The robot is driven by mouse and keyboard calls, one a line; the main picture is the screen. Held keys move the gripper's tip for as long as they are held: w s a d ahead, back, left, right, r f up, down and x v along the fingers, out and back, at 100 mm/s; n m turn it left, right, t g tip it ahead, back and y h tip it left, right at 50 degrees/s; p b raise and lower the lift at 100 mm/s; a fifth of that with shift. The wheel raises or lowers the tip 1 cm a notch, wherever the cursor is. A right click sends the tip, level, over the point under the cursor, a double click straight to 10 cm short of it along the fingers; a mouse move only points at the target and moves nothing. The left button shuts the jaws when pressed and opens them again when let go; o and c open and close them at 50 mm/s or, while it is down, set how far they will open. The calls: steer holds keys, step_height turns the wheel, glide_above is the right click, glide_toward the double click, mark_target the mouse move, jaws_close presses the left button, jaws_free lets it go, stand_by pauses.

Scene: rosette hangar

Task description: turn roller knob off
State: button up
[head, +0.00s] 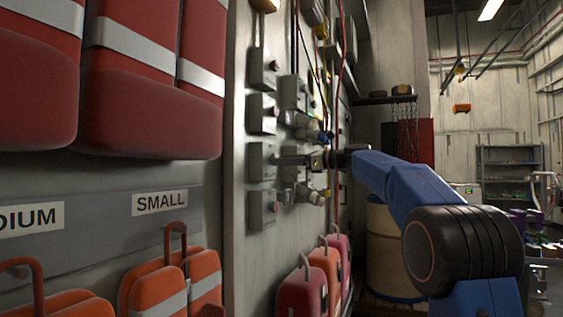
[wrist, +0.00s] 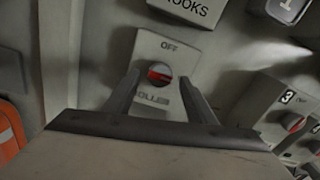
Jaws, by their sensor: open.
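The roller knob (wrist: 160,72) is a round knob with a red stripe on a pale grey box (wrist: 148,45) in the wrist view. The stripe lies nearly level across the knob. The word OFF is printed above it, and a partly hidden word is below it. My gripper (wrist: 160,82) is open, with one finger on each side of the knob. I cannot tell whether the fingers touch it. In the head view my gripper (head: 285,159) reaches left to a column of grey boxes on the wall; the knob cannot be made out there.
A box labelled 3 (wrist: 275,110) with another red-marked knob is at right in the wrist view. A box labelled HOOKS (wrist: 195,10) is above. Orange suitcases (head: 172,280) and a barrel (head: 388,250) stand near the wall in the head view.

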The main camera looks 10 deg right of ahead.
steer(key=shift+w+a, duration=0.4)
steer(key=shift+a, duration=0.05)
steer(key=c, duration=1)
steer(key=shift+c, duration=0.2)
steer(key=shift+n, duration=0.3)
steer(key=shift+w+r+n, duration=0.1)
steer(key=shift+r+n, duration=0.05)
steer(key=shift+n, duration=8.45)
